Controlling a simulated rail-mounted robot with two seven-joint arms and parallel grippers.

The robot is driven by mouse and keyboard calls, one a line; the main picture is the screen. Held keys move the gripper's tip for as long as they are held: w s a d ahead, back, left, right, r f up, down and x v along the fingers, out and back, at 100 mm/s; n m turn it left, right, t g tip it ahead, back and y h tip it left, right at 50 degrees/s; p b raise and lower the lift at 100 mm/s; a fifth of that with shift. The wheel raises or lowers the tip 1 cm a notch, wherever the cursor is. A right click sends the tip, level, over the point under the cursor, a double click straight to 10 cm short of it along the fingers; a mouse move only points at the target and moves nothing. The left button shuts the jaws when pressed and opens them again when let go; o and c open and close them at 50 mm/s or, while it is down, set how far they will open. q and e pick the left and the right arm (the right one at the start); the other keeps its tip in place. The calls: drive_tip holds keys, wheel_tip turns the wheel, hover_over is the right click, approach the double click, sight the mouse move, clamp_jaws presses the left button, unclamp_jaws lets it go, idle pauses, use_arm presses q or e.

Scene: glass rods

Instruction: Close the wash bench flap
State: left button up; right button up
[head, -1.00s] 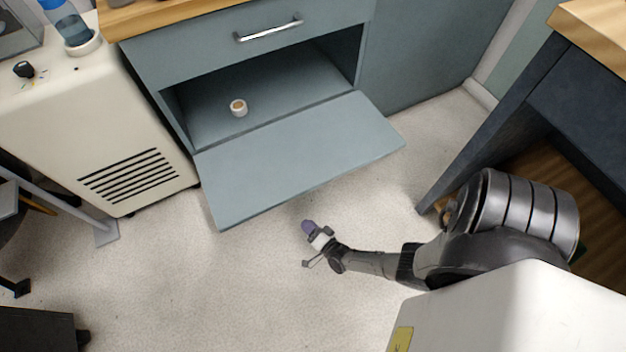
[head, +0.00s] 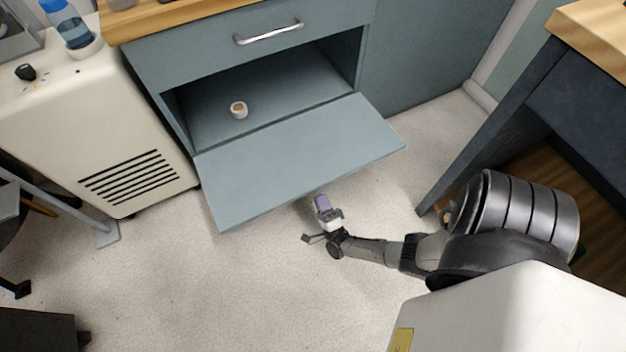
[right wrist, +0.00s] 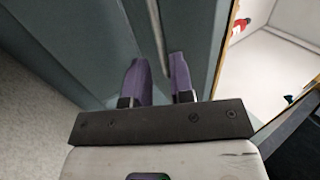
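The wash bench flap (head: 300,158) is a grey-blue panel. It hangs open from the lower edge of the cabinet opening and sticks out over the floor. My right gripper (head: 320,198) has purple fingers and is close to the flap's front edge in the head view, right of the edge's middle. I cannot tell whether it touches. In the right wrist view the two fingers (right wrist: 157,62) stand apart with a gap between them, in front of grey-blue panels. Nothing is clearly held between them. My left gripper is not in view.
A small white cup-like object (head: 239,110) sits inside the open compartment. A drawer handle (head: 269,33) is above it. A cream vented unit (head: 95,130) stands left of the bench. A dark table (head: 510,120) stands at the right. The floor before the flap is clear.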

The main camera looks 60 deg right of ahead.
sight(313, 181)
drive_tip(key=x, duration=0.7)
drive_tip(key=shift+w, duration=0.1)
clamp_jaws()
idle(0.3)
